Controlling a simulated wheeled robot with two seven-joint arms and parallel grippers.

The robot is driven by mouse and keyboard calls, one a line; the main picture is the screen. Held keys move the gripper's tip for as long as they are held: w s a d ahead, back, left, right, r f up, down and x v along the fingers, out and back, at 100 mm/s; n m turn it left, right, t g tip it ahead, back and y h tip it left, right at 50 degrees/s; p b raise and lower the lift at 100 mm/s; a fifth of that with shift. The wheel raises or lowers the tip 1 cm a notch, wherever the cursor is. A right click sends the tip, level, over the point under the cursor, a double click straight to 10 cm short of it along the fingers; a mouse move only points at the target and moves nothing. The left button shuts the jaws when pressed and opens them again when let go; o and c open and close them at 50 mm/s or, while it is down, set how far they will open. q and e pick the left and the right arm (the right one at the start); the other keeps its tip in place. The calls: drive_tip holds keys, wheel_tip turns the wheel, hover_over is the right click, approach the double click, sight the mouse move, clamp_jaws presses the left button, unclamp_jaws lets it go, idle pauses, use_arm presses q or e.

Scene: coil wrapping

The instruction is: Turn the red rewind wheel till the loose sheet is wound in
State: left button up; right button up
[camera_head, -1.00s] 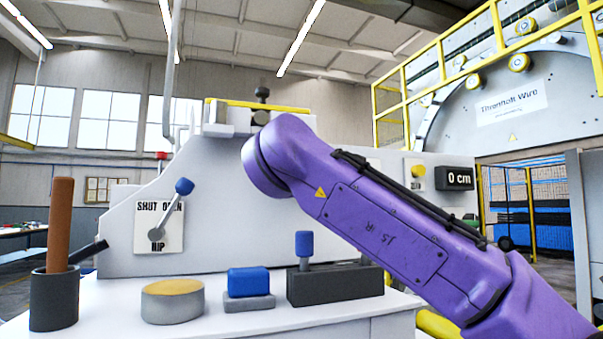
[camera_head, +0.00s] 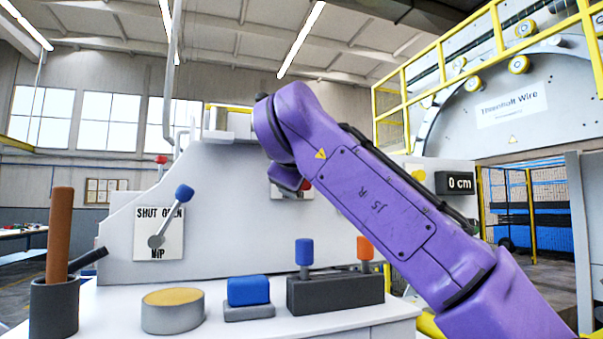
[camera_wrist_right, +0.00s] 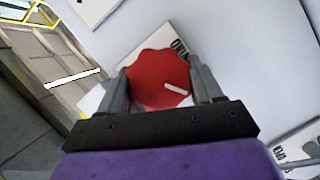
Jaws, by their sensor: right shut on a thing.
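The red rewind wheel (camera_wrist_right: 158,80) is a scalloped knob with a white mark, on the pale machine panel. In the right wrist view my right gripper (camera_wrist_right: 160,90) has one finger on each side of it and is shut on it. In the head view my purple right arm crosses in front of the machine, and only a small red bit of the wheel (camera_head: 305,186) shows beside it. The gripper itself is mostly hidden there. A counter (camera_head: 459,183) reads 0 cm. The loose sheet cannot be made out. My left gripper is not in view.
The nip lever (camera_head: 170,215) is on the panel's left. On the white bench stand a cup with a brown handle (camera_head: 56,300), a tape roll (camera_head: 172,310), a blue block (camera_head: 248,291) and a dark holder (camera_head: 335,293) with blue and orange tools. A yellow railing (camera_head: 440,70) stands at right.

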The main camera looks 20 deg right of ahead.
idle(0.5)
drive_tip(key=o, duration=0.9)
drive_tip(key=shift+o, duration=0.7)
drive_tip(key=b+v, duration=0.2)
drive_tip(key=v, duration=0.8)
drive_tip(key=shift+s+b, duration=0.2)
drive_tip(key=shift+b, duration=0.2)
drive_tip(key=shift+a, duration=0.1)
